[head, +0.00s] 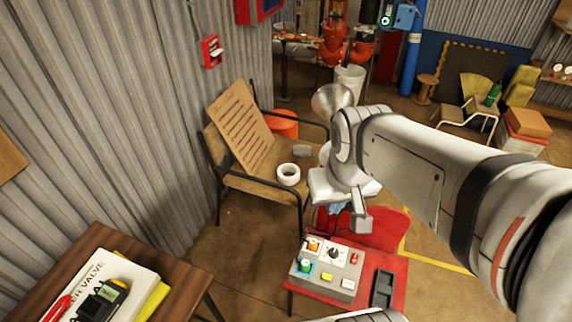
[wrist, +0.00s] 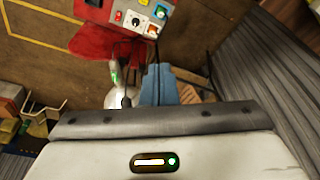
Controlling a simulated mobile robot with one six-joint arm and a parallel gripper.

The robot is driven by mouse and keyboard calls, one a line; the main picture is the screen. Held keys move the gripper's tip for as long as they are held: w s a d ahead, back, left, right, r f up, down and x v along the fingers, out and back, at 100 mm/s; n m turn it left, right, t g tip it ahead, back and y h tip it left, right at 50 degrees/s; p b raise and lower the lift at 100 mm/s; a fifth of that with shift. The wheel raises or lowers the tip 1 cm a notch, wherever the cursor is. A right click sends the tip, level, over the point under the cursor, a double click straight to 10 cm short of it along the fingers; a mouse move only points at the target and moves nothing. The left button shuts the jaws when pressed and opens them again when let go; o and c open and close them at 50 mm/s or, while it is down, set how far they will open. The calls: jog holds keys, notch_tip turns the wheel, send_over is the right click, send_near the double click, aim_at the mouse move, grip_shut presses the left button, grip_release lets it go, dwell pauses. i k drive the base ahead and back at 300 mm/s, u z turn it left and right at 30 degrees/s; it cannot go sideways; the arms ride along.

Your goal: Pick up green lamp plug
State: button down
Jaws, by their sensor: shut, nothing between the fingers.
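The green lamp plug (head: 305,266) sits at the front left of a grey control box (head: 318,284). An orange plug (head: 312,244) is just behind it, and a black knob, a red, a yellow and a white piece share the top. My gripper (head: 361,222) is shut and empty, above and behind the box, apart from the green plug. In the wrist view the box (wrist: 143,28) is at the top edge, with a green piece (wrist: 161,12) on it.
A brown table (head: 95,250) with a book and a meter is at the left.

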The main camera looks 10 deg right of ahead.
aim_at(305, 265)
jog(key=i, duration=0.1)
jog(key=u, duration=0.05)
jog(key=k, duration=0.5)
jog(key=z, duration=1.85)
jog(key=k, duration=0.65)
jog(key=u, duration=1.35)
jog(key=i, duration=1)
jog(key=u, duration=0.05)
